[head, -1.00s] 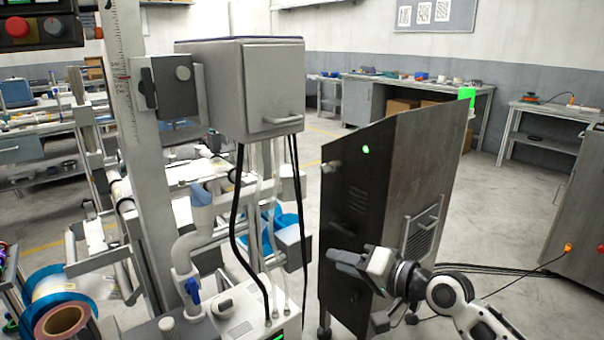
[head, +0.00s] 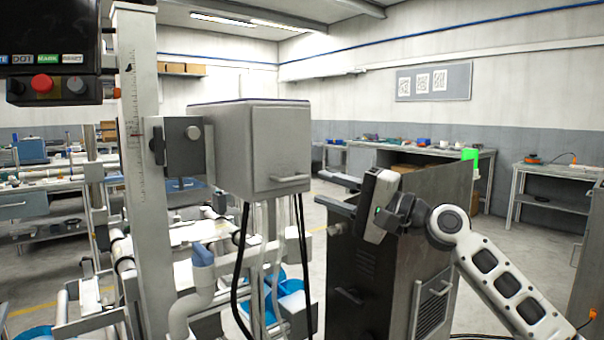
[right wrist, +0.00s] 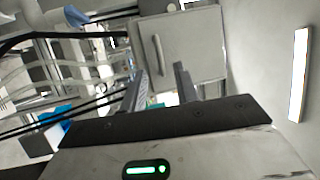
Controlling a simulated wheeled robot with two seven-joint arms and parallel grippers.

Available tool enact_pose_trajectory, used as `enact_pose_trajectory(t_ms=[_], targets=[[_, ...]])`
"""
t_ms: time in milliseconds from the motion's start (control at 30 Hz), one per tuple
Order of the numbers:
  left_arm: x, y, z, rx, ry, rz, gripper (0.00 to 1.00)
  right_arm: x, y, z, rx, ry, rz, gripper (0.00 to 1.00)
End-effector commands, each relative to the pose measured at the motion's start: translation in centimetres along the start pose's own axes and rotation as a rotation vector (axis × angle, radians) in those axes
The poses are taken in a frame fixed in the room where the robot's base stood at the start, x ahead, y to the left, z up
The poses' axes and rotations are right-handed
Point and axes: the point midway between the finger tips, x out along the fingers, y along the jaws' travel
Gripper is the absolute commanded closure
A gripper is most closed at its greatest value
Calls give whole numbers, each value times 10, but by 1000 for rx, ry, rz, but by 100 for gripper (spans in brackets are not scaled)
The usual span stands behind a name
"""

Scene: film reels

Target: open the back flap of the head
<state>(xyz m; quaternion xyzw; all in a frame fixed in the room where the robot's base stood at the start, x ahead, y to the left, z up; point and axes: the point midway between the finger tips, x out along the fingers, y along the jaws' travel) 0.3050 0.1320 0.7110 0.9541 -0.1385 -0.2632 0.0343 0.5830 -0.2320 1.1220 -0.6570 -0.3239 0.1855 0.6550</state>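The head is a grey box (head: 232,150) mounted on the upright column, left of centre in the head view. Its flap (head: 285,140) faces right and looks closed, with a bar handle (head: 289,178) near its lower edge. The flap fills the upper middle of the right wrist view (right wrist: 195,45), with the handle (right wrist: 158,55) in front of the fingertips. My right gripper (head: 322,188) is open and empty, a little to the right of the handle and apart from it. Its two fingers also show in the right wrist view (right wrist: 160,80). My left gripper is not in view.
A dark metal cabinet (head: 375,275) stands behind and below my right gripper. Black cables (head: 240,265) hang under the head. A control panel (head: 50,50) is at the upper left. Workbenches line the back wall, with open floor before them.

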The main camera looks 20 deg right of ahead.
Motion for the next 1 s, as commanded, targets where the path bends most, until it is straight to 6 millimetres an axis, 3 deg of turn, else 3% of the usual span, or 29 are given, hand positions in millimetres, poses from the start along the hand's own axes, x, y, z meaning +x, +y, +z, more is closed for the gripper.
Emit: enact_pose_trajectory(t_ms=[100,300,733,833,1000], targets=[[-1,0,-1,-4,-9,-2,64,25,-3,0,1,-1,-3,69],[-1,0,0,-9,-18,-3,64,51,-1,0,-1,0,-2,69],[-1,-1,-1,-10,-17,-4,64,60,1,0,-2,0,0,69],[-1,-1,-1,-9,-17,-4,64,60,1,0,-2,0,0,97],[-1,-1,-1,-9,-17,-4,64,60,1,0,-1,0,1,100]])
